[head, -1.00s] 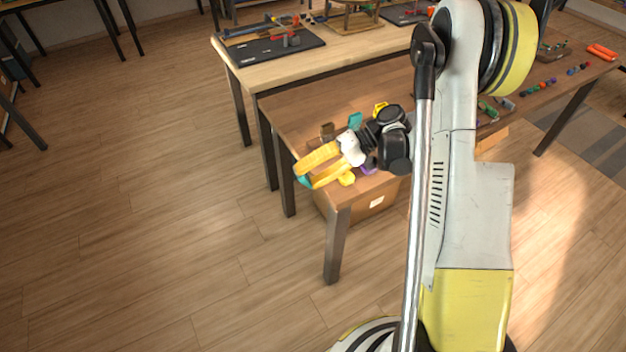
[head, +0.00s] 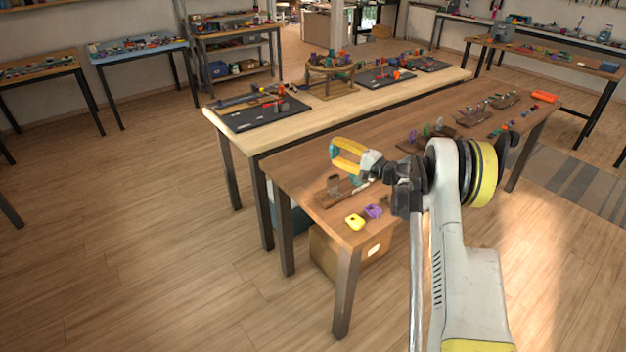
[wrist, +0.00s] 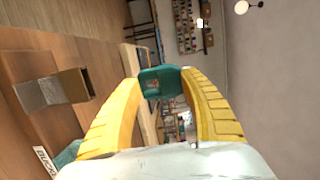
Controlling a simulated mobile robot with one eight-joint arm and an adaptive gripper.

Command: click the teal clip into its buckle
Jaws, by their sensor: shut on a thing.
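My gripper (head: 336,153) has yellow fingers shut on the teal clip (wrist: 162,83), held between the fingertips above the near left end of the brown table. The clip also shows at the fingertips in the head view (head: 333,152). Below stands an upright brown-grey block (head: 333,184), open-topped in the wrist view (wrist: 69,85). Beside it is a teal piece (head: 355,181), which also shows at the lower left of the wrist view (wrist: 68,155), next to a partly cut-off printed label. I cannot tell which of these is the buckle. The clip is apart from both.
A yellow piece (head: 355,221) and a purple piece (head: 373,211) lie near the table's front corner. More boards with small parts (head: 427,137) stand farther along the brown table (head: 300,165). A pale table (head: 290,125) adjoins behind it. A cardboard box (head: 325,250) is underneath.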

